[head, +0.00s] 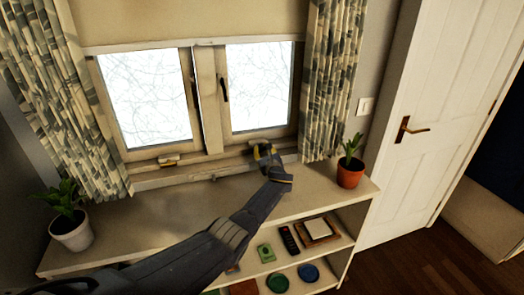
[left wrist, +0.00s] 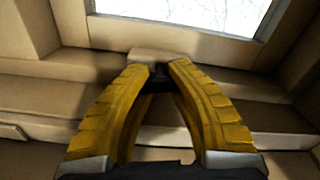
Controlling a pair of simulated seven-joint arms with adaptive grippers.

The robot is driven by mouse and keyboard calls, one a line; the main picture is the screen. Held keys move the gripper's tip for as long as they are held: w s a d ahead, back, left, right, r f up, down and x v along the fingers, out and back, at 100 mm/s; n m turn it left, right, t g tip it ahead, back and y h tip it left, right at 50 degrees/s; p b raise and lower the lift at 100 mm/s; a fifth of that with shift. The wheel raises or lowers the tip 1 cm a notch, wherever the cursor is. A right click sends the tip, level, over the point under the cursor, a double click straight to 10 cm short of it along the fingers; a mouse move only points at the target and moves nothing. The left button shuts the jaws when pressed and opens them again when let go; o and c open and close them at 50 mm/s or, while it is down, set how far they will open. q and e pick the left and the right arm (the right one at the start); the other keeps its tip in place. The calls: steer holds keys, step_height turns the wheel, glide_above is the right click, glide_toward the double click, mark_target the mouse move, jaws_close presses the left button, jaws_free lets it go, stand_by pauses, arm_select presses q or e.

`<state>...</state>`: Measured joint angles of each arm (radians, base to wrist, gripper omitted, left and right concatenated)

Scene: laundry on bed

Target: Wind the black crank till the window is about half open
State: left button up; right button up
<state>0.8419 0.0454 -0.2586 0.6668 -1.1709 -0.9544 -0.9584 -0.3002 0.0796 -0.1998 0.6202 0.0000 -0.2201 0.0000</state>
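The window has two sashes: a left sash (head: 145,95) and a right sash (head: 259,86), each with a dark handle near the middle post. I cannot tell from this angle whether either stands ajar. My left gripper (head: 264,153) is at the sill below the right sash. In the left wrist view its yellow fingers (left wrist: 160,70) converge on the black crank (left wrist: 158,80), a small dark piece between the tips in front of a beige housing (left wrist: 152,56). The fingers hide much of the crank. My right gripper is in neither view.
Another small fitting (head: 168,160) sits on the sill under the left sash. Potted plants stand at the left (head: 70,230) and right (head: 350,172) ends of the shelf unit (head: 140,222). Patterned curtains (head: 333,75) flank the window. The shelf top between the plants is mostly clear.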

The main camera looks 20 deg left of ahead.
arm_select(q)
steer(key=shift+o, duration=1.3)
steer(key=shift+w+r, duration=0.1)
steer(key=shift+r, duration=0.25)
steer(key=o, duration=0.4)
steer(key=shift+o, duration=1.1)
steer(key=shift+s+d, duration=0.15)
steer(key=shift+s, duration=0.15)
steer(key=shift+s+d+f, duration=0.2)
steer(key=shift+s+d, duration=0.3)
steer(key=shift+v, duration=5.1)
steer(key=shift+a+f, duration=0.1)
steer(key=shift+f, duration=0.05)
